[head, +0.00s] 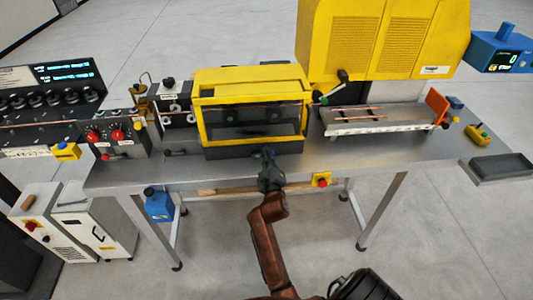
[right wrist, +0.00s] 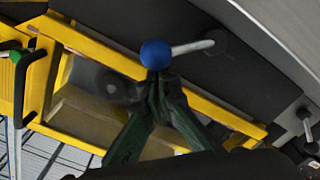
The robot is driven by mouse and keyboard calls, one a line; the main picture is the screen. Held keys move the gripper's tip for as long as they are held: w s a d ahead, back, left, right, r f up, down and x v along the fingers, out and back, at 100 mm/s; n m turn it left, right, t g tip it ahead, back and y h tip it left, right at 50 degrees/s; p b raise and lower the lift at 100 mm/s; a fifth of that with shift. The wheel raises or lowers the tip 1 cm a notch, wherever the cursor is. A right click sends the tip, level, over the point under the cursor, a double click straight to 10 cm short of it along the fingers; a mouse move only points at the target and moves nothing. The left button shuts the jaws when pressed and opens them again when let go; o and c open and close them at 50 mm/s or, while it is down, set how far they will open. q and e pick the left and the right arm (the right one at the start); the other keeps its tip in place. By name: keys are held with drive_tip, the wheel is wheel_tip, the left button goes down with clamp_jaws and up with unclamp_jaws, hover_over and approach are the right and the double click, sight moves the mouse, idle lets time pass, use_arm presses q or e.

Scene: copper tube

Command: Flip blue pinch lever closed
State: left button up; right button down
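The blue pinch lever shows in the right wrist view as a blue ball knob (right wrist: 156,53) on a short metal rod, which runs right to a dark round pivot on the black panel. My right gripper (right wrist: 158,77) has its two dark green fingers converging, with tips together right at the knob's lower side. Whether they touch the knob I cannot tell. In the head view my right gripper (head: 267,155) is at the front of the yellow-framed machine (head: 252,88), and the blue lever cannot be made out there. My left gripper is not in view.
The steel table (head: 380,148) carries the machine. A red button on a yellow box (head: 321,180) sits on the table's front edge, right of my arm. A green-knobbed handle (head: 323,100) stands at the machine's right. A rack with copper tubes (head: 385,127) lies further right.

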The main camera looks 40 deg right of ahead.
drive_tip(key=shift+s+d+f, duration=0.1)
drive_tip(key=shift+d+f, duration=0.05)
wheel_tip(320, 180, up, 10)
drive_tip(key=shift+r, duration=0.15)
idle(0.3)
idle(0.4)
